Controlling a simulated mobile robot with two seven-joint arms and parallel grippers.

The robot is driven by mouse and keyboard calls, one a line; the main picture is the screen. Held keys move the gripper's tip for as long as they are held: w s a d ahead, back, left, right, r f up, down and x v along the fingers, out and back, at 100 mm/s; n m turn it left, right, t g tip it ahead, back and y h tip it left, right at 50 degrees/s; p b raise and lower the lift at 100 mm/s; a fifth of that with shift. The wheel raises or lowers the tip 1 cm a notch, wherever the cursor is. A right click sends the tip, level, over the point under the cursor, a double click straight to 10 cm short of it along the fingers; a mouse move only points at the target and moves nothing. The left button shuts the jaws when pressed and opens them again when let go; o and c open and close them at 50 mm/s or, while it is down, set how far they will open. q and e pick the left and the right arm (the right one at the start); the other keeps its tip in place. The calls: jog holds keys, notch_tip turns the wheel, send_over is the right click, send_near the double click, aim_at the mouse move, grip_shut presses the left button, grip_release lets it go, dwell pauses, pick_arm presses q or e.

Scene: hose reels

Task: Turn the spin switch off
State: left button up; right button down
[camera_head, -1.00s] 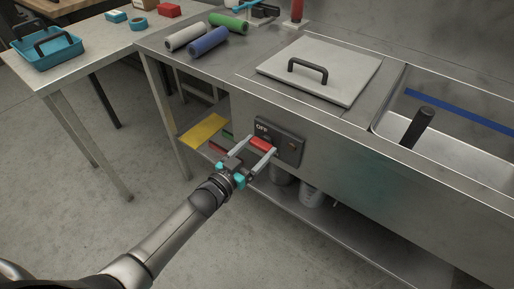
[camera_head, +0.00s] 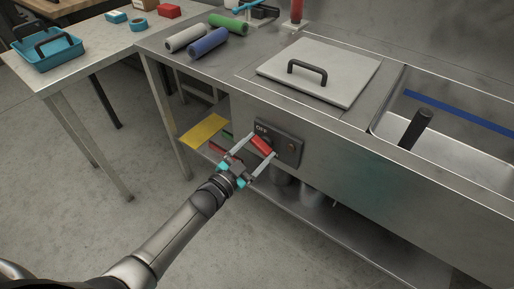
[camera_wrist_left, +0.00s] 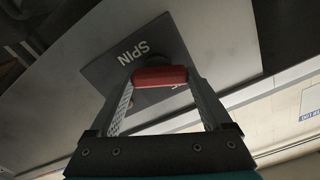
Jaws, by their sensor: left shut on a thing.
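The spin switch is a red bar handle (camera_head: 262,146) on a dark grey panel (camera_head: 289,138) on the front of the steel bench. The word OFF shows at the panel's upper left in the head view. In the left wrist view, the red handle (camera_wrist_left: 160,76) lies across between the two fingers, and the panel (camera_wrist_left: 112,72) shows the word SPIN; another label is mostly hidden behind the handle. My left gripper (camera_head: 263,147) is shut on the handle, one finger at each end. The handle slants down to the right. My right gripper is not in view.
A grey lid (camera_head: 335,85) with a black handle lies on the bench above the panel. A sink basin (camera_head: 385,122) is to the right. White, blue and green rolls (camera_head: 208,41) lie at the back left. A lower shelf (camera_head: 330,235) runs under the bench.

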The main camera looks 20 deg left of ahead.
pick_arm(q)
jog(key=m, duration=0.2)
jog(key=shift+m, duration=0.4)
jog(key=m, duration=0.2)
jog(key=shift+m, duration=0.4)
jog(key=m, duration=0.2)
jog(key=shift+d+m, duration=0.1)
jog(key=shift+m, duration=0.3)
jog(key=shift+m+b, duration=0.4)
jog(key=shift+m, duration=1.3)
jog(key=shift+m+b, duration=0.35)
jog(key=shift+m, duration=0.35)
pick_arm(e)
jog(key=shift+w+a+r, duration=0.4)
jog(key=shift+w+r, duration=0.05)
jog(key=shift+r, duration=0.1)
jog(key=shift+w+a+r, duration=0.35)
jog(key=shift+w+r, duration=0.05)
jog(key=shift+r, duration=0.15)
